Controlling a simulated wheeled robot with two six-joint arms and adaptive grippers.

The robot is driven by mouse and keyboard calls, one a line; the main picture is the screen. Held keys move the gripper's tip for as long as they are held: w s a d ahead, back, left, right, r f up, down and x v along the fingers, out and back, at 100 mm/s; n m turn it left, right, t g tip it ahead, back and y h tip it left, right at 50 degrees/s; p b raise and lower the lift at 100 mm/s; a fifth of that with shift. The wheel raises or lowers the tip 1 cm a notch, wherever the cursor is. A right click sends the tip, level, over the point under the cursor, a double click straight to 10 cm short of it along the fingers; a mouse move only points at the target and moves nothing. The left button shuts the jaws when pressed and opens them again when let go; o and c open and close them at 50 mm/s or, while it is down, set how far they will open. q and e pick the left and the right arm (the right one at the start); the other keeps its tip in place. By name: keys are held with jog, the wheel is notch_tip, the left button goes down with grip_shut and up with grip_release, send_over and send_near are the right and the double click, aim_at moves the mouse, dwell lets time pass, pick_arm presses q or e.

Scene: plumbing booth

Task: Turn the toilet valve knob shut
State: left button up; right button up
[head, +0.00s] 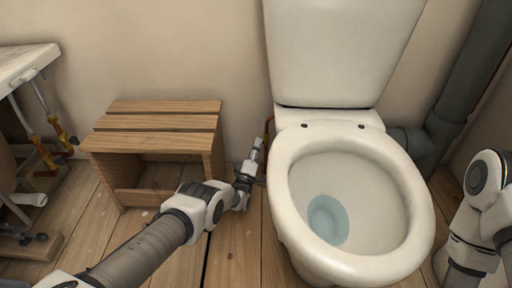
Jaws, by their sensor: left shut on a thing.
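The white toilet (345,262) stands right of centre with its seat ring down, the lid not visible and water in the bowl. A thin reddish pipe (268,128) shows at the wall just left of the toilet. My left gripper (255,150) reaches in beside the left side of the bowl, close to this pipe. It is shut on the valve knob, which the fingers and the toilet hide, so its angle cannot be told. My right arm is at the right edge; its gripper is out of the picture.
A slatted wooden stool (160,123) stands against the wall left of my left gripper. A thick grey drain pipe (468,85) runs at the right. A sink unit (28,62) with pipes is at the left edge. Some plank floor is clear.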

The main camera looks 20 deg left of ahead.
dwell(0.3)
pick_arm(q)
jog(key=o, duration=1.1)
jog(key=shift+o, duration=0.2)
jog(key=v, duration=1.2)
jog(key=shift+a+f, duration=0.1)
jog(key=shift+f, duration=0.05)
